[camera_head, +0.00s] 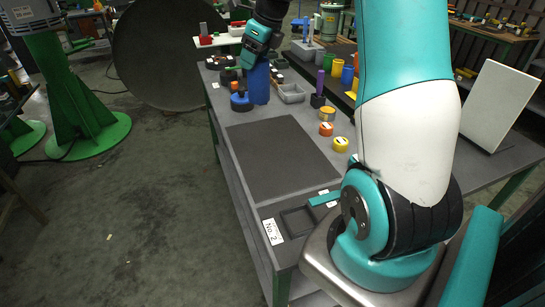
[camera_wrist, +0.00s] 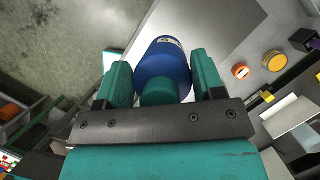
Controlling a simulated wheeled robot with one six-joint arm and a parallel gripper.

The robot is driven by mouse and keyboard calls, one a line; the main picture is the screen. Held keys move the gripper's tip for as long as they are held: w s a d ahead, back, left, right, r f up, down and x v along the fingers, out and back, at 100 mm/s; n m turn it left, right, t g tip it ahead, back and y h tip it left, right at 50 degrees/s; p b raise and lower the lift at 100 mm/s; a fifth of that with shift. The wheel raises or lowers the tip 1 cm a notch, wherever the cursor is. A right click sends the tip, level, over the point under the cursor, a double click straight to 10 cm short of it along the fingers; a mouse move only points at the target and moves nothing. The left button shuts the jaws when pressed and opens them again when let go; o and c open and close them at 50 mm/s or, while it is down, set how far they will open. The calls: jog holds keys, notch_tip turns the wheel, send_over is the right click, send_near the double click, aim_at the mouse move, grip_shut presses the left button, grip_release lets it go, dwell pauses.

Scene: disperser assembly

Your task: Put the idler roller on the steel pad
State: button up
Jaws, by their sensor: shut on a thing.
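The idler roller, which I take to be the blue cylinder (camera_head: 259,84), hangs upright below my gripper (camera_head: 256,52) in the head view. In the wrist view the blue roller (camera_wrist: 162,65) sits between the two teal fingers of my gripper (camera_wrist: 160,88), which is shut on it. A wide dark grey rectangular plate (camera_head: 281,157), which I take to be the steel pad, lies flat on the bench nearer the camera. The roller is beyond its far edge. A smooth pale grey surface (camera_wrist: 205,27) shows behind the roller in the wrist view; it may be the same pad.
A blue round part (camera_head: 240,103) stands left of the roller. Orange (camera_head: 326,129) and yellow (camera_head: 341,145) pieces sit right of the plate. A small dark tray (camera_head: 298,221) and a "No. 2" label (camera_head: 272,231) are at the near end. The plate is bare.

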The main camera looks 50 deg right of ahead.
notch_tip(320, 180, down, 22)
jog(key=shift+d+r+p, duration=0.15)
jog(key=shift+d+p, duration=0.05)
jog(key=shift+p, duration=0.25)
jog(key=o, duration=1.6)
